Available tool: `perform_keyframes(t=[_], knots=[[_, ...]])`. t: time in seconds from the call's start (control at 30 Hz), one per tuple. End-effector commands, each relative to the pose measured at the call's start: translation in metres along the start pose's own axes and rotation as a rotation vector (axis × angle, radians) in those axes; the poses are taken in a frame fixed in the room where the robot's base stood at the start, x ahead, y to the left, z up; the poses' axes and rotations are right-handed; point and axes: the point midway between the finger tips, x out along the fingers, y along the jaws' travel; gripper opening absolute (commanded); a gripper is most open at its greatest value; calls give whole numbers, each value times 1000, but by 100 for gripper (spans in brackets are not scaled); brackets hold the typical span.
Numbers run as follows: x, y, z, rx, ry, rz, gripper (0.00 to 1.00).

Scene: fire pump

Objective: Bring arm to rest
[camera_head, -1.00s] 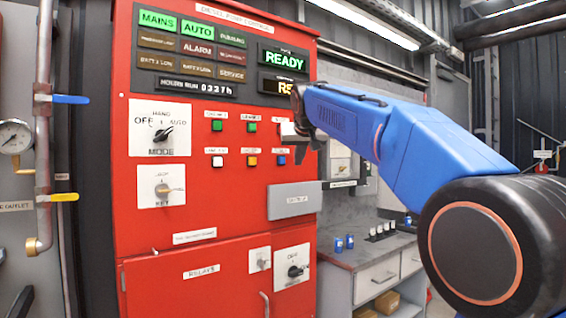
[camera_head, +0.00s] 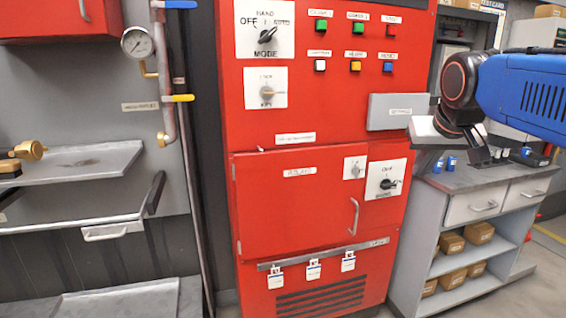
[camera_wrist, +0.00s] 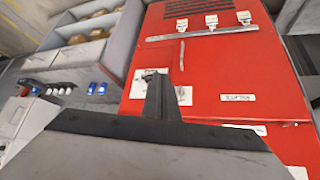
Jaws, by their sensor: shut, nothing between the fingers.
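My blue arm (camera_head: 525,92) reaches in from the right edge of the head view, with its dark wrist and my gripper (camera_head: 482,158) hanging at its end. My gripper is in front of the grey workbench, to the right of the red pump control cabinet (camera_head: 215,200). In the wrist view my gripper (camera_wrist: 160,85) is a dark, narrow pair of fingers closed together with nothing held. The cabinet's red front (camera_wrist: 225,70) shows behind the fingers, upside down. The gap between fingers and cabinet cannot be judged exactly.
The grey workbench (camera_head: 465,180) with blue items on top and brown boxes (camera_head: 452,243) on its shelves stands right of the cabinet. A pressure gauge (camera_head: 137,42) and pipe with valve levers are at left, beside grey shelves (camera_head: 80,163). Open floor shows at lower right.

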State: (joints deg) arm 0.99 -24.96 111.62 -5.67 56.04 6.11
Motion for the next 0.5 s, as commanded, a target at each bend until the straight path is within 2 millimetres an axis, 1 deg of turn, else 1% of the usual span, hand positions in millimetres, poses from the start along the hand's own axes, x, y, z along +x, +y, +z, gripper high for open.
perform_keyframes(t=[0.03, 0.07, 0.1, 0.17, 0.2, 0.27, 0.3, 0.37, 0.4, 0.5], knots=[[4, -1, 31, -7, -22, -7, 0], [7, -2, 49, -12, -36, -12, 0], [11, -4, 73, -19, -54, -19, 0], [18, -5, 110, -28, -82, -28, 0], [23, -6, 134, -34, -100, -34, 0], [30, -8, 170, -44, -127, -44, 0], [35, -9, 193, -49, -144, -50, 0], [42, -10, 226, -56, -168, -58, 0], [47, -11, 246, -62, -182, -63, 0], [56, -12, 286, -70, -211, -74, 0]])
